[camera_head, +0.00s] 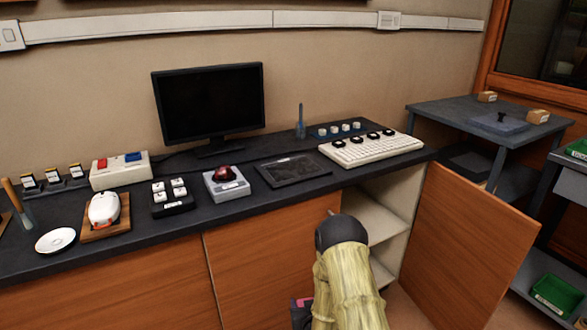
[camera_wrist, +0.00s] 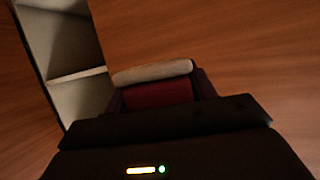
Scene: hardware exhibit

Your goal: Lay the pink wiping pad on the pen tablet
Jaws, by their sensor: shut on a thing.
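The pen tablet (camera_head: 292,169) lies flat on the dark counter, between the trackball and the white keyboard, with its top bare. My gripper (camera_wrist: 155,88) is shut on the pink wiping pad (camera_wrist: 152,72), which shows as a pale rounded edge with dark red below it. In the head view, my gripper is low in front of the cabinet, below the counter top, and mostly hidden behind my arm. A small pink patch (camera_head: 300,303) shows beside the arm.
A trackball (camera_head: 226,182) stands left of the tablet and a keyboard (camera_head: 370,148) right of it. A monitor (camera_head: 209,103) stands behind. An open cabinet door (camera_head: 468,250) juts out at the right, beside shelves (camera_head: 375,220).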

